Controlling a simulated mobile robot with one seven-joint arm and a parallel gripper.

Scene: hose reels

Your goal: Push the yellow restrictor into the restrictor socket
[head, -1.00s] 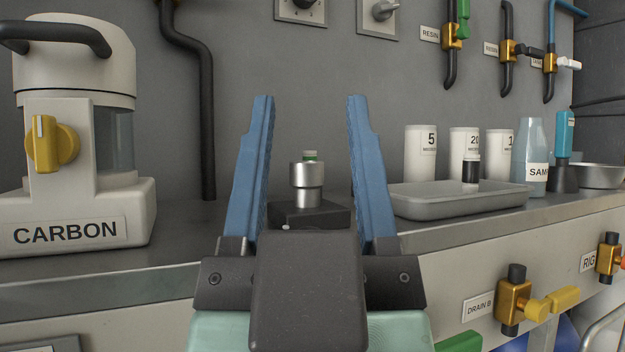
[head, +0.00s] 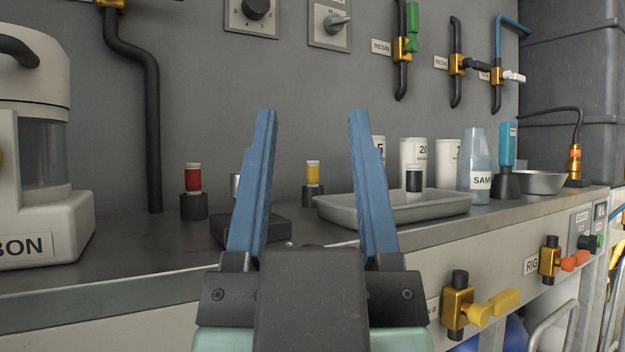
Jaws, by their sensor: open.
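A metal fitting (head: 235,187) on a black block (head: 272,228), which may be the restrictor socket, is mostly hidden behind the left finger.
A red cylinder (head: 193,177) stands in a similar black holder at left. A grey tray (head: 440,204) lies close right of the yellow restrictor, partly behind the right finger. White canisters, a sample bottle (head: 474,160) and a metal bowl (head: 541,182) stand beyond. The carbon unit (head: 45,205) is at far left.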

